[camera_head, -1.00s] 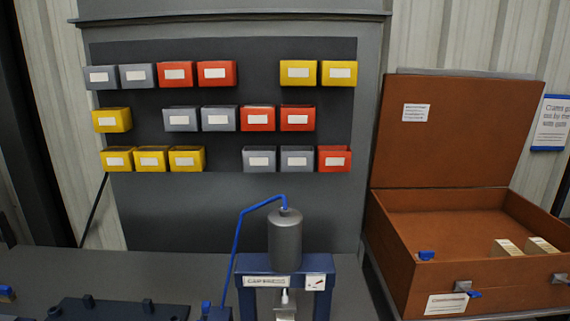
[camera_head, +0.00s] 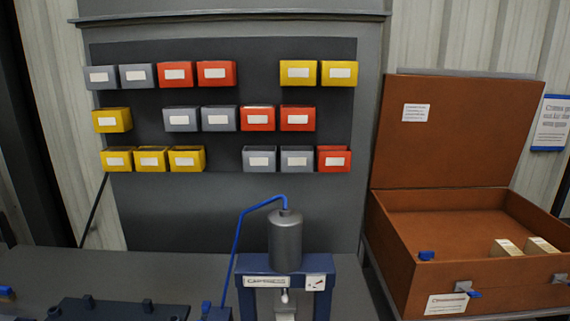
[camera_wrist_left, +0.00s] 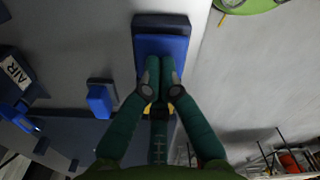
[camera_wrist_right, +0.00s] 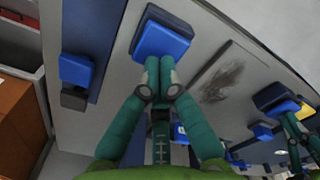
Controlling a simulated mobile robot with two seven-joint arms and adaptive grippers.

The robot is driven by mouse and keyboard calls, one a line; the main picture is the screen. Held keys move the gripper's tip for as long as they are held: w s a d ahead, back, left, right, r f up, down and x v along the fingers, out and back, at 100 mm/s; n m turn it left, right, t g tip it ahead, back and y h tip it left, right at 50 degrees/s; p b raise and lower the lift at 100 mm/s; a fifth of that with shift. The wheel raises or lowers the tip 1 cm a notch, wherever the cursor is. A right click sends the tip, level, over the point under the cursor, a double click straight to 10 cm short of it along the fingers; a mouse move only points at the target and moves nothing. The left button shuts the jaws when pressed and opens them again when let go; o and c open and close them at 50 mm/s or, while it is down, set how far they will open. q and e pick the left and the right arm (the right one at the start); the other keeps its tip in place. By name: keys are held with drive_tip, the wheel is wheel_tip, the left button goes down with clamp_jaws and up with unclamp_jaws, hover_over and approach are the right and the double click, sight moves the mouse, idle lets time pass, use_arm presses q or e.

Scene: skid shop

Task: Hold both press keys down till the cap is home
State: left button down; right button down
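The press (camera_head: 287,262) stands at the bottom middle of the head view, with a grey cylinder on a blue frame. A pale ram tip (camera_head: 285,297) shows under its crossbar; I cannot make out the cap. My left gripper (camera_wrist_left: 160,88) is shut and empty, its fingertips at a blue press key (camera_wrist_left: 162,52) on a dark base. My right gripper (camera_wrist_right: 160,78) is shut and empty, its fingertips at the near edge of the other blue press key (camera_wrist_right: 162,40). I cannot tell how far either key is down. Neither gripper shows in the head view.
A blue hose (camera_head: 238,240) runs to the cylinder top. An open brown crate (camera_head: 400,255) with pale blocks (camera_head: 504,247) stands at right. Red, yellow and grey bins (camera_head: 258,118) hang behind. A dark fixture (camera_head: 115,309) lies at bottom left. Smaller blue blocks (camera_wrist_left: 99,100) (camera_wrist_right: 76,70) sit near the keys.

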use_arm(q)
drive_tip(key=shift+f, duration=0.55)
use_arm(e)
drive_tip(key=shift+f, duration=1.35)
idle(1.0)
use_arm(q)
drive_tip(key=shift+r, duration=4.05)
use_arm(e)
drive_tip(key=shift+r, duration=4.05)
